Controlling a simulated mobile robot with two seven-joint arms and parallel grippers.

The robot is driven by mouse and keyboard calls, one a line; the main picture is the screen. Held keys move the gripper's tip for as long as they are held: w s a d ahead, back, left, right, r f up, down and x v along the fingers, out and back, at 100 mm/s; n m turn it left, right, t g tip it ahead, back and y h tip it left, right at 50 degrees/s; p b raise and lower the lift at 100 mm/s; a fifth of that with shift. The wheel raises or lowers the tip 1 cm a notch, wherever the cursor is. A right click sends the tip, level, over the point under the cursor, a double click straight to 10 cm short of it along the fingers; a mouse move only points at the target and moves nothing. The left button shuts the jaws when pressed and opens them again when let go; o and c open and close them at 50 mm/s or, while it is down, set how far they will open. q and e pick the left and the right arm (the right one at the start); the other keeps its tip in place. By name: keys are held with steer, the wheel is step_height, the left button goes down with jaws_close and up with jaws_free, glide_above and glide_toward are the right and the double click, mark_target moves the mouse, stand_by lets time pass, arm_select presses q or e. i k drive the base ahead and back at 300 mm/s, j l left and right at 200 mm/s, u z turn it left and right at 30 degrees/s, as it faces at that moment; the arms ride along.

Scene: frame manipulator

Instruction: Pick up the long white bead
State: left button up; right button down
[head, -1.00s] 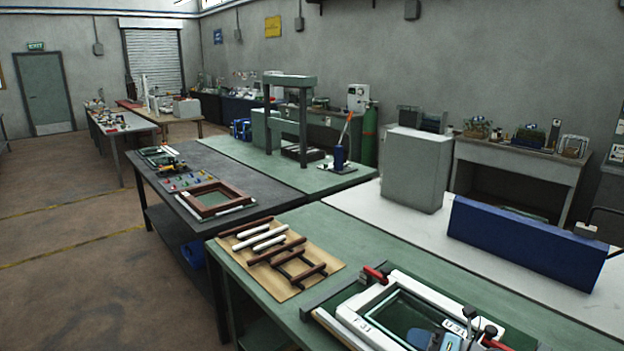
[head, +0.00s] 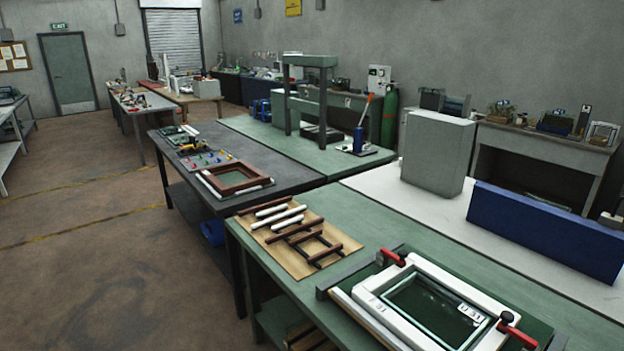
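Several white bars lie side by side with brown bars on a tan board on the green bench. One white bar (head: 278,216) lies in the middle of this group and another white bar (head: 287,223) lies just nearer. The white bars look similar in length, so I cannot tell which is the long bead. A long pale strip (head: 365,318) also lies along the near left side of the white frame (head: 462,284). Neither of my grippers is in view.
The tan board (head: 310,270) also holds a brown ladder-like piece. Red-handled clamps (head: 392,257) sit at the white frame's corners. A grey box (head: 437,152) and a blue panel (head: 545,230) stand behind. A dark bench with a brown frame (head: 236,179) adjoins. The floor at left is clear.

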mark_target(279, 217)
steer(key=i+j, duration=0.3)
steer(key=i+j+z, duration=0.1)
steer(key=i+j, duration=0.2)
steer(key=j, duration=0.2)
steer(key=i+j, duration=0.25)
steer(key=j, duration=0.15)
steer(key=i+j, duration=0.3)
steer(key=z, duration=0.4)
steer(key=k+z, duration=0.1)
steer(key=z, duration=0.3)
steer(key=k+z, duration=0.1)
steer(key=z, duration=0.65)
steer(key=i+j+u, duration=0.15)
steer(key=u, duration=1.35)
steer(key=i+j+z, duration=0.1)
steer(key=j, duration=0.15)
steer(key=i+j, duration=0.15)
steer(key=j+z, duration=0.05)
steer(key=j, duration=0.05)
